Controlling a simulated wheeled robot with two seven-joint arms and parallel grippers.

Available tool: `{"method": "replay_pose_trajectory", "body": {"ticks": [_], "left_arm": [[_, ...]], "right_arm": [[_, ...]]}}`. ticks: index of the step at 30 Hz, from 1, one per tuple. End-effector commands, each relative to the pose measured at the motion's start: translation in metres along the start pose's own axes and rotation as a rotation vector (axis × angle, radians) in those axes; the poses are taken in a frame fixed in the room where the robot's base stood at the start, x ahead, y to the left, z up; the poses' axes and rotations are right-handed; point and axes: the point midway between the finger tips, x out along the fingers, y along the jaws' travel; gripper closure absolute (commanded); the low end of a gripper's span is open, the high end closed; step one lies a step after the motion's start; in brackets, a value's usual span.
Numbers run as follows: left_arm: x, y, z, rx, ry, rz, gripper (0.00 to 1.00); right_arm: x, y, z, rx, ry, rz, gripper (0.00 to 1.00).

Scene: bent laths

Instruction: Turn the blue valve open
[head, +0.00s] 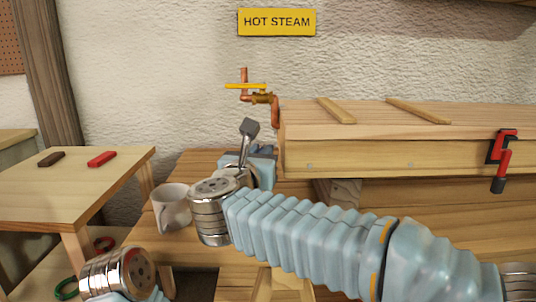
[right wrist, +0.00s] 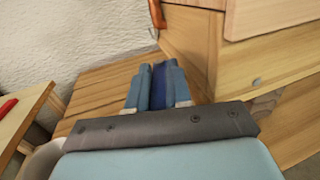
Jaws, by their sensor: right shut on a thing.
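In the wrist view a dark blue part (right wrist: 182,88) shows between the fingers of my right gripper (right wrist: 157,88), which is shut on it. Its full shape is hidden, so I cannot tell whether it is the valve's handle. In the head view my right gripper (head: 262,165) is low over the wooden bench, left of the long wooden box, and hides what it holds. A yellow-handled valve (head: 246,86) on a copper pipe is on the wall above it, apart from the gripper. My left wrist shows at the bottom left; its gripper does not.
A yellow "HOT STEAM" sign (head: 276,22) hangs above the pipe. The wooden box (head: 390,155) has a red clamp (head: 502,160) on its right part. A white mug (head: 171,207) stands close left of my right wrist. A side table (head: 80,180) carries red and brown blocks.

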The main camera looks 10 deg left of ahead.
Motion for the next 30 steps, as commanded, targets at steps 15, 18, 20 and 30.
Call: {"method": "replay_pose_trajectory", "body": {"ticks": [15,18,20,30], "left_arm": [[0.001,0.000,0.000,0.000,0.000,0.000,0.64],[0.004,-0.002,-0.001,-0.001,0.002,-0.001,0.64],[0.007,-0.004,-0.001,-0.002,0.003,-0.003,0.64],[0.020,-0.015,-0.004,-0.010,0.011,-0.010,0.64]], "right_arm": [[-0.003,-0.002,0.005,0.006,-0.008,-0.001,0.70],[-0.015,-0.001,0.003,0.006,-0.007,0.001,0.70],[-0.027,-0.001,0.002,0.005,-0.006,0.002,0.70],[-0.107,0.000,-0.001,0.003,-0.002,0.005,0.70]]}}
